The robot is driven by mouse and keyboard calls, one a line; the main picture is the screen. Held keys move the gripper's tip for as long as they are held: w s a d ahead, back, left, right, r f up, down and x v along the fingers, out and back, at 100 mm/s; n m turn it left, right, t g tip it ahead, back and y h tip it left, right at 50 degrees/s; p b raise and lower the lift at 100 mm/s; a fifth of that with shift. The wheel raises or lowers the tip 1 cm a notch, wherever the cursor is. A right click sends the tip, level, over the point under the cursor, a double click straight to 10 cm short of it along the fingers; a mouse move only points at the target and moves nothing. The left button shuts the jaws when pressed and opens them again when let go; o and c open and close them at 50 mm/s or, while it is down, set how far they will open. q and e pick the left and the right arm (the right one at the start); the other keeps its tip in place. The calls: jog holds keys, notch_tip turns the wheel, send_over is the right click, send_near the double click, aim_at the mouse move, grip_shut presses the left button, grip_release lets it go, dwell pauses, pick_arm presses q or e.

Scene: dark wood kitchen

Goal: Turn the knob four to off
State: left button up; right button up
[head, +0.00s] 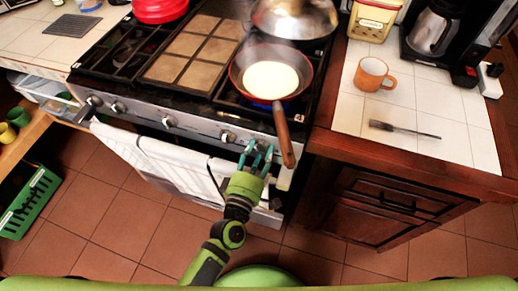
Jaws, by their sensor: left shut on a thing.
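The stove's front panel (195,129) carries a row of knobs. Knobs show at the left end (95,101), near the middle (168,122) and just left of my gripper (227,136). My left gripper (256,150), green with teal fingers, reaches up to the right part of this panel. It is shut on a knob there, which its fingers mostly hide. I cannot read any number on the knobs. A pan (240,72) with a pale round pancake (271,80) stands on the front right burner, with a blue glow under it. My right gripper is not in view.
The pan's wooden handle (284,138) hangs over the stove's front edge, close beside my gripper. A white towel (160,163) hangs on the oven rail.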

pick_arm(q)
jog(key=m+p, duration=0.2)
jog(key=m, duration=0.2)
jog(key=shift+r, duration=0.15)
jog(key=shift+w+a+m+p, duration=0.1)
jog(key=shift+m+p, duration=0.45)
jog(key=shift+m, duration=1.15)
jog(key=o, duration=1.1)
jog(key=shift+o, duration=0.2)
jog(key=v, duration=1.2)
